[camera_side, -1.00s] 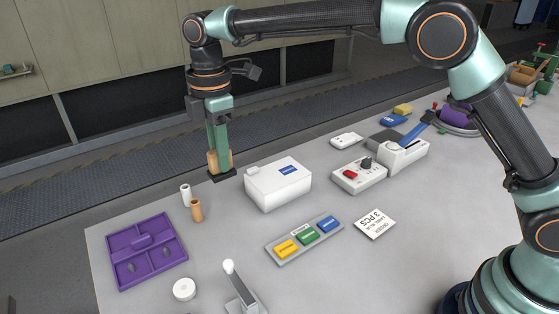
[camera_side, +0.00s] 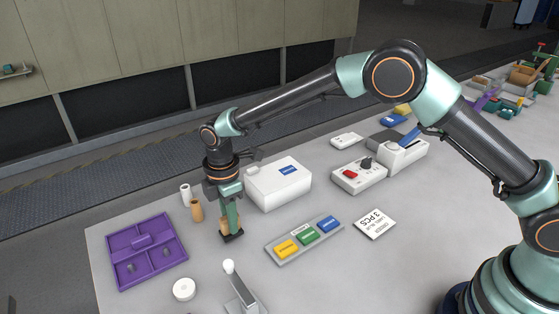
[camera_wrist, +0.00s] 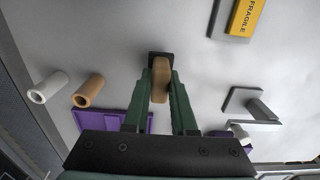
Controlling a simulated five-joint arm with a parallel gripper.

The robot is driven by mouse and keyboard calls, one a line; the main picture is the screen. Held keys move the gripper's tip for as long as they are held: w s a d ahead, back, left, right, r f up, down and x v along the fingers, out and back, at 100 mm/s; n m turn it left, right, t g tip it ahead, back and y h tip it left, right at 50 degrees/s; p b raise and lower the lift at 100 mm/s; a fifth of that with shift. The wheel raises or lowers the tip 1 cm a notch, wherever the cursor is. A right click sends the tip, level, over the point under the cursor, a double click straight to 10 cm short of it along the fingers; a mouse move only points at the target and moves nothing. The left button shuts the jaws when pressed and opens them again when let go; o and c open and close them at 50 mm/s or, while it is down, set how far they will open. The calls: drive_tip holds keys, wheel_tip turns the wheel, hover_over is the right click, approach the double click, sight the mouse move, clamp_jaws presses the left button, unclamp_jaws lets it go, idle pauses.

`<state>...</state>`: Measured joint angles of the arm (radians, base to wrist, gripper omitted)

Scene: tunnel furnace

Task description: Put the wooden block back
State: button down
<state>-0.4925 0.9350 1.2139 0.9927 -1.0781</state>
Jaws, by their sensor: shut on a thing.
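My gripper (camera_side: 232,232) points down and is low over the grey table, just in front of the white box. It is shut on the tan wooden block (camera_side: 225,225). In the wrist view the block (camera_wrist: 160,82) sits between the green fingers (camera_wrist: 161,92). A dark flat piece (camera_wrist: 158,60) shows at the block's far end and moves with the gripper. I cannot tell whether it touches the table. The purple tray (camera_side: 118,247) with raised parts and recesses lies to the left of the gripper; the wrist view shows part of it (camera_wrist: 95,122).
A strip with coloured blocks (camera_side: 276,259) lies to the right. A white disc (camera_side: 184,290) and a ball-topped lever (camera_side: 236,285) are in front.

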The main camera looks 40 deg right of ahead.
drive_tip(key=shift+f, duration=0.85)
drive_tip(key=shift+f, duration=0.15)
drive_tip(key=c, duration=0.7)
unclamp_jaws()
drive_tip(key=shift+c, duration=0.2)
